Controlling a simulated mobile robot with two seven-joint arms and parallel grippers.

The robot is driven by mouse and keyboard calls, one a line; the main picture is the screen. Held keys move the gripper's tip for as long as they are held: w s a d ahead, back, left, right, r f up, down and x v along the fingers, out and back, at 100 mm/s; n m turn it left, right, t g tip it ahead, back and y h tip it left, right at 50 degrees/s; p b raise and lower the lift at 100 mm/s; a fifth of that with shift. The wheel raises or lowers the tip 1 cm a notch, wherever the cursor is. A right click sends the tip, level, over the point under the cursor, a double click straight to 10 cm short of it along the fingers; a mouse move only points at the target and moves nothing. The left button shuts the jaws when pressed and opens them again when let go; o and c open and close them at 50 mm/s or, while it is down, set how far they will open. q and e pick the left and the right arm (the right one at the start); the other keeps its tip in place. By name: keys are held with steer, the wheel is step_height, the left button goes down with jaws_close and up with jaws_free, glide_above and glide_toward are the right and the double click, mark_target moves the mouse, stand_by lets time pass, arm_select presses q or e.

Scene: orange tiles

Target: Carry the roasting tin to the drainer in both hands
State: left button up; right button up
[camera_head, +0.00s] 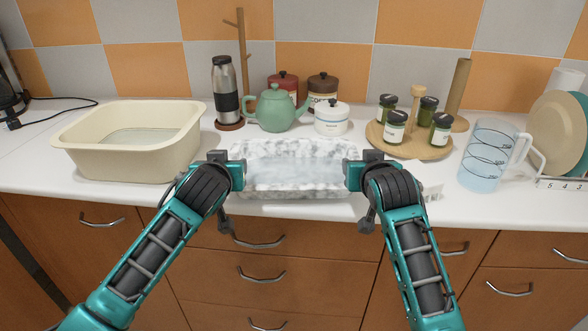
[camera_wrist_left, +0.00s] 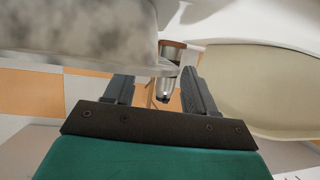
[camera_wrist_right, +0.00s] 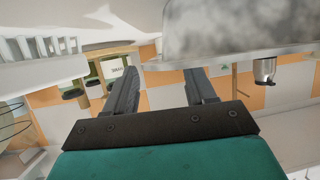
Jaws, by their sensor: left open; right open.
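The roasting tin (camera_head: 295,178) is a pale, marbled grey-white tray lying on the white counter in front of me. My left gripper (camera_head: 238,174) is open at the tin's left end, and my right gripper (camera_head: 353,174) is open at its right end. The tin's side shows close by in the left wrist view (camera_wrist_left: 80,35) and right wrist view (camera_wrist_right: 235,30). Neither pair of jaws is shut on it; contact cannot be told. A white rack (camera_head: 560,183) with upright plates, seemingly the drainer, stands at the right edge, partly cut off.
A cream basin (camera_head: 185,158) stands left of the tin. A flask (camera_head: 225,88), green teapot (camera_head: 275,108) and white pot (camera_head: 332,120) stand behind it. A wooden turntable (camera_head: 378,137) with jars and a blue measuring jug (camera_head: 485,155) stand to the right.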

arm_select(q)
steer(key=shift+x, duration=1.75)
arm_select(e)
steer(key=shift+x, duration=1.8)
arm_select(q)
steer(key=shift+c, duration=0.3)
arm_select(e)
steer(key=shift+c, duration=0.4)
arm_select(q)
jaws_close()
arm_select(e)
jaws_close()
arm_select(q)
steer(key=shift+d+r, duration=0.1)
arm_select(e)
steer(key=shift+a, duration=0.1)
